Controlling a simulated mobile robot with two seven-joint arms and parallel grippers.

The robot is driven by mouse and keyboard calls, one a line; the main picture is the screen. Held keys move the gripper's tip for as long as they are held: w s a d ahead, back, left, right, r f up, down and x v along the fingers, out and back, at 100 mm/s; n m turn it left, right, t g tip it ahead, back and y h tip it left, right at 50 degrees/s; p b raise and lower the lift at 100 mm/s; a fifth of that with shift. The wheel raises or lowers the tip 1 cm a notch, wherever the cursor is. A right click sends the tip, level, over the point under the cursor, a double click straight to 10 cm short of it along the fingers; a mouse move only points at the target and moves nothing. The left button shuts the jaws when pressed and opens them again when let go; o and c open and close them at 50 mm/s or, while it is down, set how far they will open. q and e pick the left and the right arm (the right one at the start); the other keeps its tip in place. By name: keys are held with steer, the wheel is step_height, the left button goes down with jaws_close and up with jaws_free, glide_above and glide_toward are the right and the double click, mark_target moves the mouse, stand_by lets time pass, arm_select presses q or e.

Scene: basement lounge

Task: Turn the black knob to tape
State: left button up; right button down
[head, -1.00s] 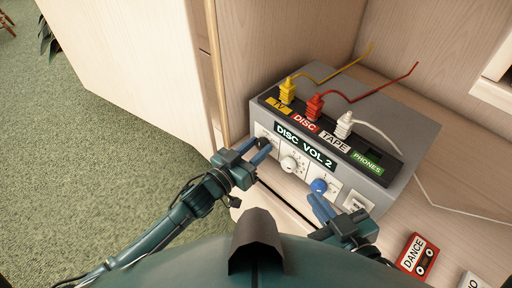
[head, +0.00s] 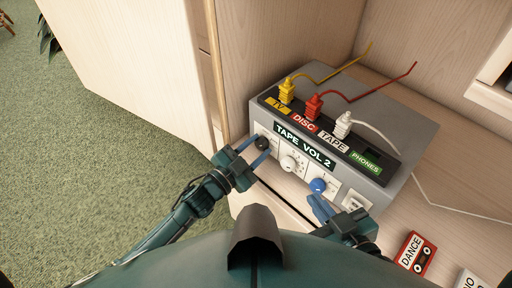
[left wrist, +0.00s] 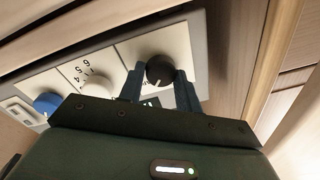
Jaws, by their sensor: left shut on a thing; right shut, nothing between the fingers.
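The grey stereo box (head: 402,125) stands on the wooden shelf, and its display (head: 304,145) reads "TAPE VOL 2". The black knob (head: 262,143) is at the left end of its front panel. My left gripper (head: 254,151) is shut on the black knob, one finger on each side. The left wrist view also shows the black knob (left wrist: 160,70) between the blue fingers. My right gripper (head: 318,205) is shut and empty, just in front of the panel below the blue knob (head: 318,185).
A white knob (head: 289,163) sits between the black and blue knobs. Yellow (head: 286,92), red (head: 314,106) and white (head: 343,124) plugs stand on top with cables running off. A red cassette (head: 417,254) lies at the right. Cabinet wood rises on the left.

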arm_select(q)
steer(key=shift+m, duration=0.4)
steer(key=o, duration=1)
steer(key=p+v, duration=0.2)
steer(key=v, duration=1.1)
steer(key=shift+s, duration=0.1)
